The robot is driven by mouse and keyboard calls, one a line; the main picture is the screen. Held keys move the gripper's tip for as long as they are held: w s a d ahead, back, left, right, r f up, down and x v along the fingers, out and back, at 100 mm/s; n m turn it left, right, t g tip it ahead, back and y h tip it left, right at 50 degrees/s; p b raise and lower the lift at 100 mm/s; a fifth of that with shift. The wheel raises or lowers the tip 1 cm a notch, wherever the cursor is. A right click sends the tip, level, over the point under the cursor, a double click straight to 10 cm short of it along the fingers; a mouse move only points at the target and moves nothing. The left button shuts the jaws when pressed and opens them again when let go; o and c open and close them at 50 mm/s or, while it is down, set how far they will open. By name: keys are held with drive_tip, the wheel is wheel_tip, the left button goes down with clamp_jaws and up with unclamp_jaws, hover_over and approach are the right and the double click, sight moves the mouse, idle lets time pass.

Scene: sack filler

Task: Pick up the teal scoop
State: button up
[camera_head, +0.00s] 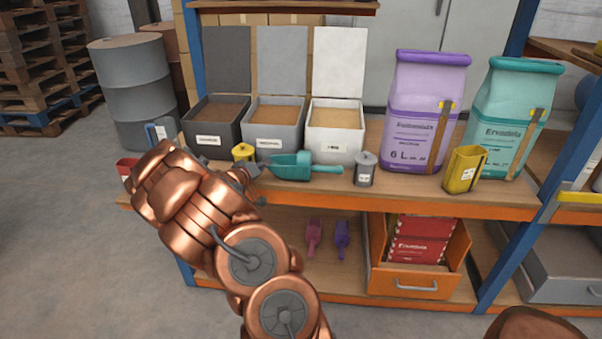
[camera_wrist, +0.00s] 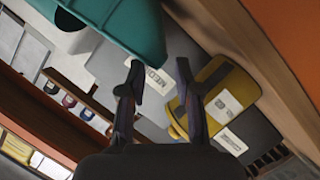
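The teal scoop (camera_head: 297,167) lies on the shelf top in front of the open bins, its handle pointing right. In the wrist view the teal scoop (camera_wrist: 125,25) fills part of the top edge, beyond the fingertips. My gripper (camera_head: 252,180) is beside the scoop's left end in the head view, and my arm partly hides that area. In the wrist view my gripper (camera_wrist: 158,72) is open, with two dark fingers apart and nothing between them. Whether a finger touches the scoop I cannot tell.
Behind are three open bins (camera_head: 335,143). A purple sack (camera_head: 424,115), teal sack (camera_head: 513,110) and yellow jug (camera_head: 464,170) stand right.

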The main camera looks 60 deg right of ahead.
drive_tip(key=shift+s+x, duration=0.15)
drive_tip(key=shift+x, duration=0.55)
drive_tip(key=shift+s+x, duration=0.15)
drive_tip(key=shift+x, duration=1.45)
drive_tip(key=shift+c, duration=0.2)
clamp_jaws()
